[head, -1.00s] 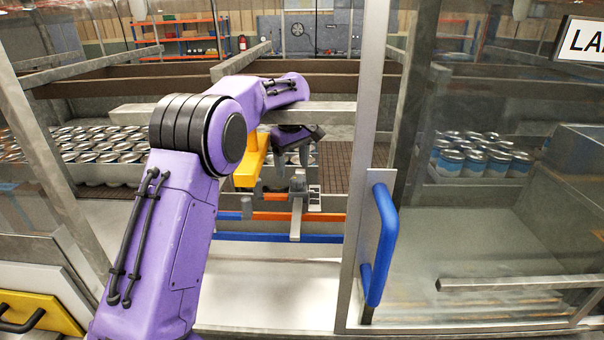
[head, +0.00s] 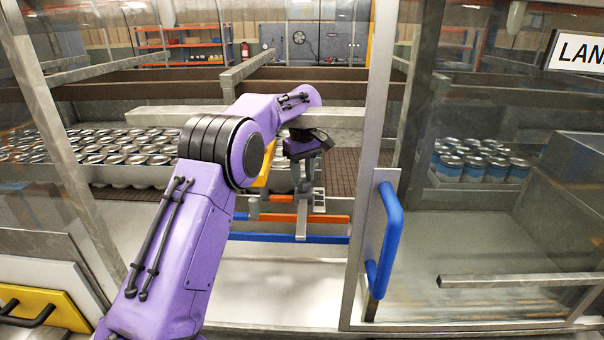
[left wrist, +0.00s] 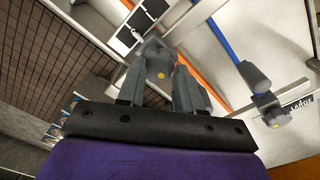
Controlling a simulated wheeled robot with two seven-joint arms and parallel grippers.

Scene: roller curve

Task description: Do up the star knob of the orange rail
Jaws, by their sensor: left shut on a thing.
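The orange rail (head: 338,219) runs across the machine, and it also shows in the left wrist view (left wrist: 207,79). A grey knob with a yellow dot (left wrist: 156,62) sits at this rail in the left wrist view. My left gripper (head: 304,172) is shut on this knob, with one finger on each side of it. The fingers show in the left wrist view (left wrist: 160,88) and hide part of the knob, so its star shape cannot be made out. My right gripper is not in view.
A blue rail (head: 325,239) runs below the orange one, with a second yellow-dotted knob (left wrist: 266,98) near it. A grey bracket (head: 301,222) crosses the rails. A door with a blue handle (head: 387,240) stands to the right. Several cans (head: 120,150) stand behind.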

